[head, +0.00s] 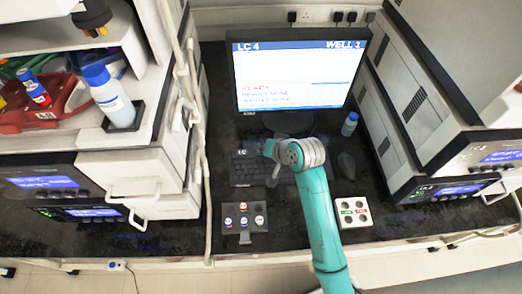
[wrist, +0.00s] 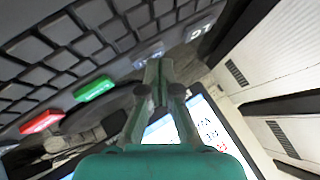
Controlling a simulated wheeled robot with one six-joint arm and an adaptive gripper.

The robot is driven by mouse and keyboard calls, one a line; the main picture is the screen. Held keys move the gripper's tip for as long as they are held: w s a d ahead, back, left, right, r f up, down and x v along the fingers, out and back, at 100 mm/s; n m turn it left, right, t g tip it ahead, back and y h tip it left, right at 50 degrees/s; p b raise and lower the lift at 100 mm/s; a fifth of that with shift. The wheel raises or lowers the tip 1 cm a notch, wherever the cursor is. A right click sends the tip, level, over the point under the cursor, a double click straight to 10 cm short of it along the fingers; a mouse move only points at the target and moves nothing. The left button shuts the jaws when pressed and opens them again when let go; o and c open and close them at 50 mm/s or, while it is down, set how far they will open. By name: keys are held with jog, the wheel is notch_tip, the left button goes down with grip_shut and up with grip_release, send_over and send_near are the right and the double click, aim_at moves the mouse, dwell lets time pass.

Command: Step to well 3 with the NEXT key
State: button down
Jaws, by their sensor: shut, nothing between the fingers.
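The keyboard (head: 246,168) lies on the black bench in front of the monitor (head: 298,72). The monitor header reads LC 4 and WELL, with a number too small to read surely; red text shows below. In the wrist view the keyboard's dark keys (wrist: 70,48) fill the upper left. A green key (wrist: 95,89) and a red key (wrist: 42,122) lie along its edge; their lettering is illegible, so I cannot tell which key is NEXT. My gripper (wrist: 160,68) is shut and empty, its tips close to the keyboard edge beside a pale key (wrist: 148,54). Contact cannot be told.
A dark mouse (head: 346,162) and a blue-capped bottle (head: 349,124) stand right of the keyboard. A dark vial rack (head: 240,222) and a white block with round wells (head: 353,212) sit nearer the front. Instrument stacks (head: 440,150) flank the bench.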

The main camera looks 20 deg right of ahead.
jog(key=shift+f, duration=0.15)
dwell(0.4)
jog(key=shift+r, duration=0.9)
jog(key=shift+r, duration=0.1)
jog(key=shift+r, duration=2.4)
dwell(1.0)
notch_tip(320, 180, up, 4)
jog(key=shift+f, duration=0.15)
dwell(0.4)
